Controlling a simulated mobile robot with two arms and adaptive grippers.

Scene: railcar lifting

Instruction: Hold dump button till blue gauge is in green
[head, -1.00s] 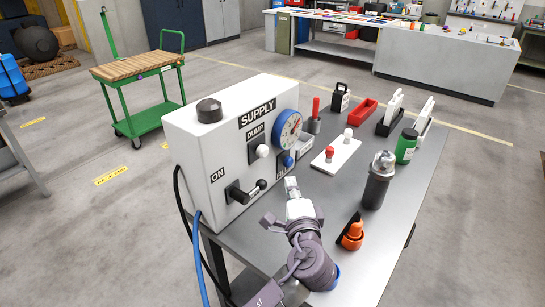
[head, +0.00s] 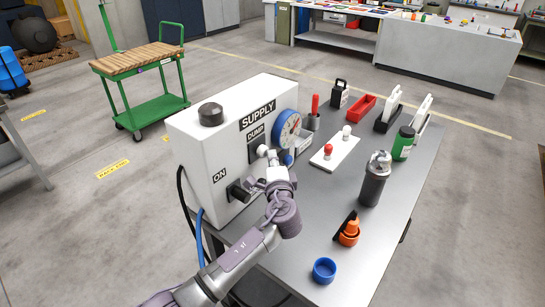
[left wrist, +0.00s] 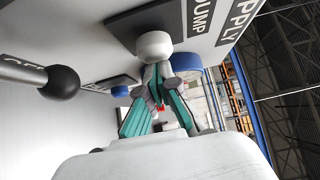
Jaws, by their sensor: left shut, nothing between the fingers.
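The white supply box (head: 190,135) stands on the grey table, with a SUPPLY label and a DUMP label. The white dump button (head: 262,150) sticks out from the black DUMP plate and also shows in the left wrist view (left wrist: 154,45). The blue-rimmed gauge (head: 287,126) is on the same face; its needle is too small to read. My left gripper (head: 271,157) is shut and empty, its fingertips (left wrist: 158,72) right at the button. I cannot tell whether they touch or press it. My right gripper is out of view.
A black-knobbed lever (left wrist: 62,82) sits beside the ON label, close to my left gripper. A dark shaker bottle (head: 373,180), orange part (head: 349,232) and blue ring (head: 324,270) stand on the table.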

